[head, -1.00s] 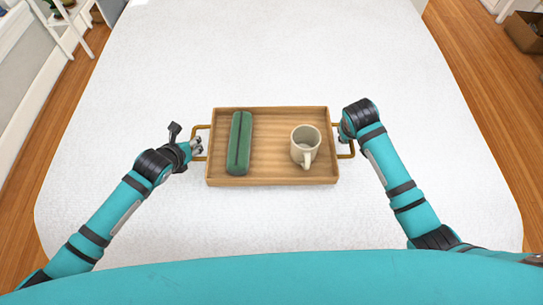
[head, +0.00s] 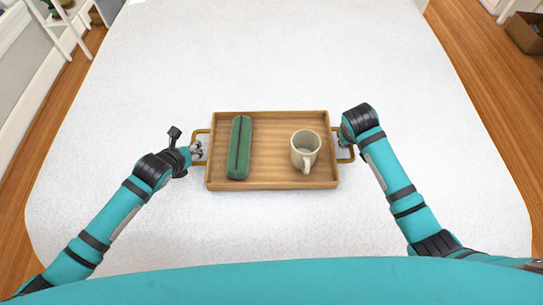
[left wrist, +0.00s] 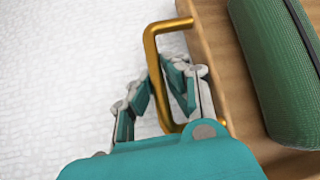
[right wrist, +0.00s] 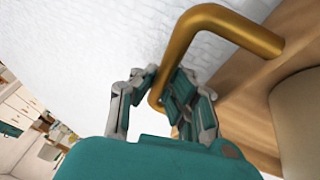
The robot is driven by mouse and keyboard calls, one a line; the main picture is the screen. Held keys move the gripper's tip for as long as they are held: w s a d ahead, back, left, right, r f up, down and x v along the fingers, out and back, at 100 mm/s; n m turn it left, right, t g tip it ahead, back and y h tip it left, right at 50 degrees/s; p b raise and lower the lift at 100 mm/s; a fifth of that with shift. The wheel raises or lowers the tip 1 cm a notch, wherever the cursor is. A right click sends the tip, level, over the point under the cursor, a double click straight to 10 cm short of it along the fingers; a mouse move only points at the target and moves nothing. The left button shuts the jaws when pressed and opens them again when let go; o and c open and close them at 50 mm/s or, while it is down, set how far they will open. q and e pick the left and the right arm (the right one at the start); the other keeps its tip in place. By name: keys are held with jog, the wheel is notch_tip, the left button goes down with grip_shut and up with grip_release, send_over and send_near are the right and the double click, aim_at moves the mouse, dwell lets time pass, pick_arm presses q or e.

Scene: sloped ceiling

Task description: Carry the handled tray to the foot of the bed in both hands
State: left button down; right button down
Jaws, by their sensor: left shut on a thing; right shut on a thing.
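The wooden tray (head: 268,180) is over the white bed (head: 270,60), with a brass handle at each end. Whether it touches the bed cannot be told. A green case (head: 239,148) lies on its left part and a cream mug (head: 304,151) stands upright on its right part. My left gripper (head: 198,152) is shut on the left handle, and the left wrist view shows its fingers around the brass bar (left wrist: 150,55). My right gripper (right wrist: 172,95) is shut on the right handle (right wrist: 205,25); in the head view its wrist hides the fingers.
The white bed surface around the tray is bare. Wooden floor (head: 480,110) shows on both sides. A white plant stand (head: 70,25) is at the upper left and a brown box (head: 525,33) at the upper right.

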pick_arm(q)
jog(key=shift+w+a+f+b, duration=0.15)
jog(key=shift+a+f+b, duration=0.3)
jog(key=shift+f, duration=0.2)
pick_arm(e)
jog(key=shift+d+f, duration=0.4)
jog(key=shift+f, duration=0.2)
pick_arm(q)
jog(key=c, duration=1.4)
grip_release()
jog(key=shift+d+r, duration=0.1)
jog(key=shift+r, duration=0.05)
pick_arm(e)
jog(key=c, duration=1.5)
grip_release()
jog(key=shift+r, duration=0.2)
pick_arm(q)
jog(key=shift+d, duration=0.15)
pick_arm(e)
jog(key=shift+a, duration=0.2)
pick_arm(q)
jog(key=shift+s+r, duration=0.1)
jog(key=shift+s, duration=0.1)
pick_arm(e)
jog(key=shift+a, duration=0.1)
